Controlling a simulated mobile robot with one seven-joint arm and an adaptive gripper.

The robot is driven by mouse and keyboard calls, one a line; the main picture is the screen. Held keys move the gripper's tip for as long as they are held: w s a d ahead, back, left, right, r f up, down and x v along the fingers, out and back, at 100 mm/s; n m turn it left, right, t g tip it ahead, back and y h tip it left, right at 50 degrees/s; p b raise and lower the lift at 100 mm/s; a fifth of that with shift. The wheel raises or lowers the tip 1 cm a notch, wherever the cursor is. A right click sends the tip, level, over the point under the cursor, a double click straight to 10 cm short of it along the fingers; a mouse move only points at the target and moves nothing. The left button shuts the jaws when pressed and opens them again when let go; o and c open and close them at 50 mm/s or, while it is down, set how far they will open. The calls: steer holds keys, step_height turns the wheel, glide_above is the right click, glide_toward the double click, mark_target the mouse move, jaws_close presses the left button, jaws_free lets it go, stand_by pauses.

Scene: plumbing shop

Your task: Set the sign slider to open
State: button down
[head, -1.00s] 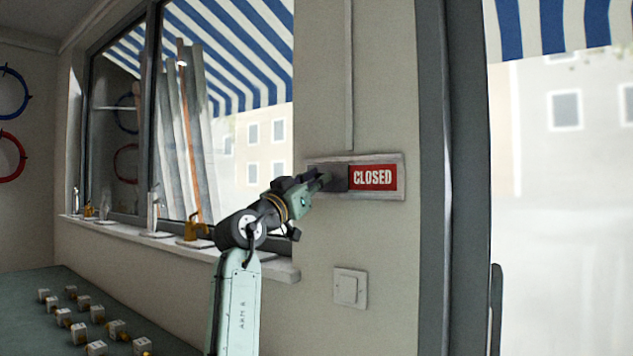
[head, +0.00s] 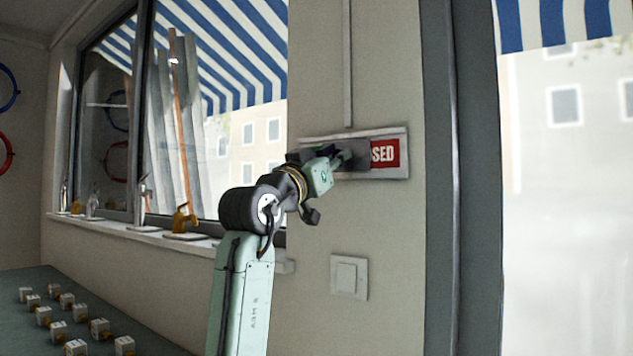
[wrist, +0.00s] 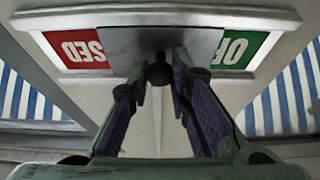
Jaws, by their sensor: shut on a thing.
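The sign (head: 405,150) is a pale framed panel on the wall pillar. In the wrist view the picture is upside down: the slider plate (wrist: 130,42) sits between red "SED" (wrist: 82,50) at left and green "OP" (wrist: 238,50) at right. My gripper (head: 343,160) is at the slider, its fingers (wrist: 160,80) shut on the dark knob (wrist: 160,70) of the plate. The left part of the sign is mostly hidden by my gripper in the head view.
A light switch (head: 349,277) is on the wall below the sign. A window sill (head: 130,232) with taps is at the left, and a dark door frame (head: 460,180) at the right. A green table (head: 120,310) with several small boxes stands at lower left.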

steer(key=s+d, duration=0.2)
steer(key=d, duration=0.1)
steer(key=s+d, duration=0.2)
steer(key=shift+d+b, duration=0.2)
steer(key=shift+b, duration=0.1)
steer(key=c, duration=1.5)
jaws_free()
steer(key=shift+d, duration=0.1)
steer(key=shift+o, duration=0.2)
steer(key=shift+s+a+f, duration=0.1)
steer(key=shift+s+a, duration=0.1)
steer(key=shift+a, duration=0.1)
steer(key=v, duration=1.1)
steer(key=shift+s, duration=0.2)
